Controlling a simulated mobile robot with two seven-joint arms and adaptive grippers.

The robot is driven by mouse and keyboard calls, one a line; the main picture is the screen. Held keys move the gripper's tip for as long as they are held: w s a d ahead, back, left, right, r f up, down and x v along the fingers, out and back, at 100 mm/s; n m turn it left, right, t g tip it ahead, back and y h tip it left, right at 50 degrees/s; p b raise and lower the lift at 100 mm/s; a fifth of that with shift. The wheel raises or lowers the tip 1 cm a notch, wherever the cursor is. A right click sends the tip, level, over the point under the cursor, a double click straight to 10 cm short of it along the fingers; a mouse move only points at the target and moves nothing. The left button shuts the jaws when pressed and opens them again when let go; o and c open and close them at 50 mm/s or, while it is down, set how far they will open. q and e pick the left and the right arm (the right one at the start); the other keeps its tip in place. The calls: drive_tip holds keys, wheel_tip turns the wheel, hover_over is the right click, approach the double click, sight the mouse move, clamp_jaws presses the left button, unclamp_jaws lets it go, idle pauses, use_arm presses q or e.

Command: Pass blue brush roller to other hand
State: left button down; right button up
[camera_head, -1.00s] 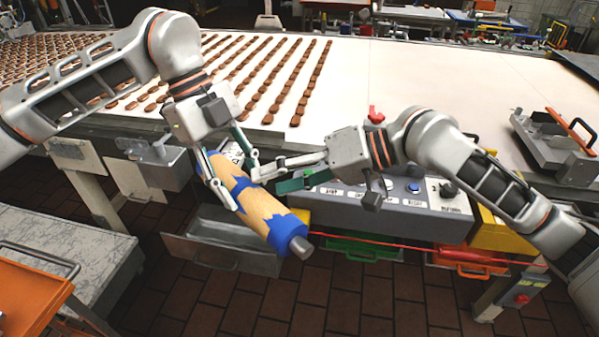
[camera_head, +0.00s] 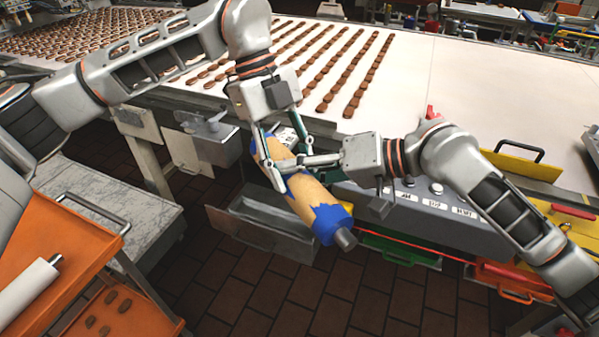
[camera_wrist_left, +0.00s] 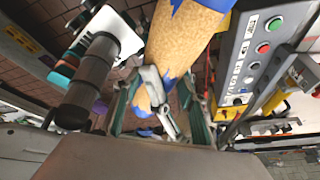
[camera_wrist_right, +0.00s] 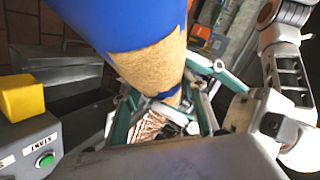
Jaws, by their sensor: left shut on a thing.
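The blue brush roller (camera_head: 307,203) has a tan bristle middle with jagged blue bands and a grey end pin. It hangs tilted in front of the conveyor, its pin end low and to the right. My left gripper (camera_head: 271,172) is shut on its upper part from above; the left wrist view shows the roller (camera_wrist_left: 180,45) between the fingers. My right gripper (camera_head: 287,164) reaches in from the right at the roller's upper half. In the right wrist view its spread fingers lie on either side of the roller (camera_wrist_right: 150,62); whether they press on it is unclear.
The white conveyor (camera_head: 440,95) with rows of chocolates lies behind. A grey control box (camera_head: 470,225) with buttons is right of the roller. An open metal drawer (camera_head: 262,225) is below it. An orange cart (camera_head: 50,225) with a white roller stands left. Floor in front is clear.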

use_arm(q)
drive_tip(key=c, duration=1.1)
unclamp_jaws()
drive_tip(key=shift+r, duration=0.1)
use_arm(e)
drive_tip(key=shift+w+d, duration=0.15)
clamp_jaws()
use_arm(q)
drive_tip(key=shift+r, duration=0.1)
